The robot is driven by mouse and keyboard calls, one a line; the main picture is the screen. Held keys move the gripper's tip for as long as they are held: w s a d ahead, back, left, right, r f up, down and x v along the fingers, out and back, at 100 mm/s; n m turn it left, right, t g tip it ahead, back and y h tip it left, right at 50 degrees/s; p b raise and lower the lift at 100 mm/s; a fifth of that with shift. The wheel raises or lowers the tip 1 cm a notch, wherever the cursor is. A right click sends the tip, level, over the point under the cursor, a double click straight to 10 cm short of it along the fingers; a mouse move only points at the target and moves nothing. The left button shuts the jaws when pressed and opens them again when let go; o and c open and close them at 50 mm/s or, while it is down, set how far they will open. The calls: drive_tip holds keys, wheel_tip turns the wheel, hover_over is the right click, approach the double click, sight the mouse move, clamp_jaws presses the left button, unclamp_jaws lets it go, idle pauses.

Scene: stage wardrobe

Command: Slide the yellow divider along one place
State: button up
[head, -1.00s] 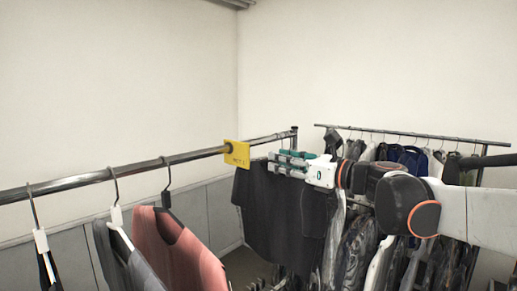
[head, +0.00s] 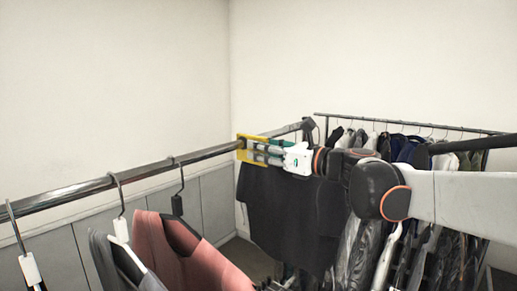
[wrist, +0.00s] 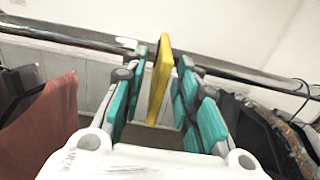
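The yellow divider (head: 242,146) hangs on the metal rail (head: 85,190), between the salmon garment and the black garment. In the wrist view, the divider (wrist: 160,82) stands edge-on between the two teal-padded fingers of my gripper (wrist: 162,78). The fingers are apart, one on each side of the divider, with gaps visible, the left one smaller. In the head view, my gripper (head: 262,151) overlaps the divider and hides part of it. The rail runs across beyond the fingertips in the wrist view.
A salmon garment (head: 180,250) and a grey one (head: 118,265) hang left of the divider. A black garment (head: 290,210) hangs to its right, below my gripper. A bare stretch of rail lies between the salmon garment and the divider. Another full rack (head: 400,128) stands behind.

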drive_tip(key=shift+s+d, duration=0.1)
clamp_jaws()
drive_tip(key=s+a, duration=0.3)
drive_tip(key=s, duration=0.1)
drive_tip(key=s+a, duration=0.3)
drive_tip(key=s, duration=0.1)
drive_tip(key=s+a, duration=0.3)
drive_tip(key=shift+s+a, duration=0.25)
drive_tip(key=shift+s, duration=0.15)
unclamp_jaws()
drive_tip(key=shift+d, duration=0.1)
drive_tip(key=v, duration=1.2)
